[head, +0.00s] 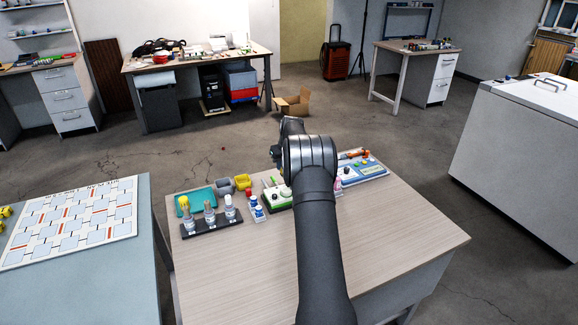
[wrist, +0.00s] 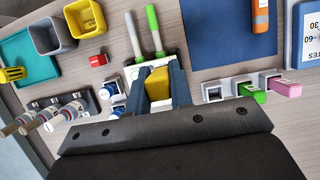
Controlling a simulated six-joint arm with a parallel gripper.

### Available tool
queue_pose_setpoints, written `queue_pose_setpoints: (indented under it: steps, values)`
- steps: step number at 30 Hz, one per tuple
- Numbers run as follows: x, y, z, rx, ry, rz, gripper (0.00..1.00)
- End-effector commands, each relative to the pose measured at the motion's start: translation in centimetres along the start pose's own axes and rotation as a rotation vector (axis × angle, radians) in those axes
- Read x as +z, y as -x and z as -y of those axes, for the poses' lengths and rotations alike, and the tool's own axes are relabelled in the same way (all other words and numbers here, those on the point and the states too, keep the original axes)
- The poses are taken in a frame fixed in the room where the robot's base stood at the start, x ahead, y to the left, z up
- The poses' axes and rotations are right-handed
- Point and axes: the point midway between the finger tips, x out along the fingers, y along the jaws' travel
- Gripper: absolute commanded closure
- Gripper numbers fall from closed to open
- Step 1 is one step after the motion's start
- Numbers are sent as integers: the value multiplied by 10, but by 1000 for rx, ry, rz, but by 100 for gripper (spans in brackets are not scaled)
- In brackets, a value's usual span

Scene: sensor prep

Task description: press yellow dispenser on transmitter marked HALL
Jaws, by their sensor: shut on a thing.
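In the wrist view my gripper (wrist: 160,82) is shut on a yellow block-like thing (wrist: 157,84), which I take to be the yellow dispenser. It is seen between the two dark fingers, and its lower part is hidden. In the head view my arm hides the gripper's fingers and the yellow thing. Several upright transmitters stand in a black rack (head: 211,228) at the table's left; they also show at the left of the wrist view (wrist: 50,113). Their labels are too small to read, so I cannot tell which is marked HALL. The gripper is to the right of the rack.
A teal tray (head: 195,201), grey bin (wrist: 45,37) and yellow bin (wrist: 84,18) stand behind the rack. Small white-blue bottles (head: 257,211) stand beside it. White and green handles (wrist: 154,28) rise just beyond my fingers. The table's front (head: 400,245) is clear.

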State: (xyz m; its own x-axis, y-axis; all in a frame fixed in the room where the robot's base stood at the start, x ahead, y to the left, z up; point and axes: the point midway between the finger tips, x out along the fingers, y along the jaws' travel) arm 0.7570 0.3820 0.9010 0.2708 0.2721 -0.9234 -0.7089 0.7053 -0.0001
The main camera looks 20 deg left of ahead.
Motion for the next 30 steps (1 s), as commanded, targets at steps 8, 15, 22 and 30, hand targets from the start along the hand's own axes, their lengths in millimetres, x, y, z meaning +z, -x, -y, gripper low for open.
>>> queue_pose_setpoints:
  steps: [8, 15, 22, 30]
  values:
    - [-4, -11, 0, -1, -5, -2, 95]
    - [-12, -28, 0, -2, -5, -2, 95]
    - [-15, -36, 0, -3, -4, 1, 95]
    - [-15, -36, 0, -3, -4, 0, 95]
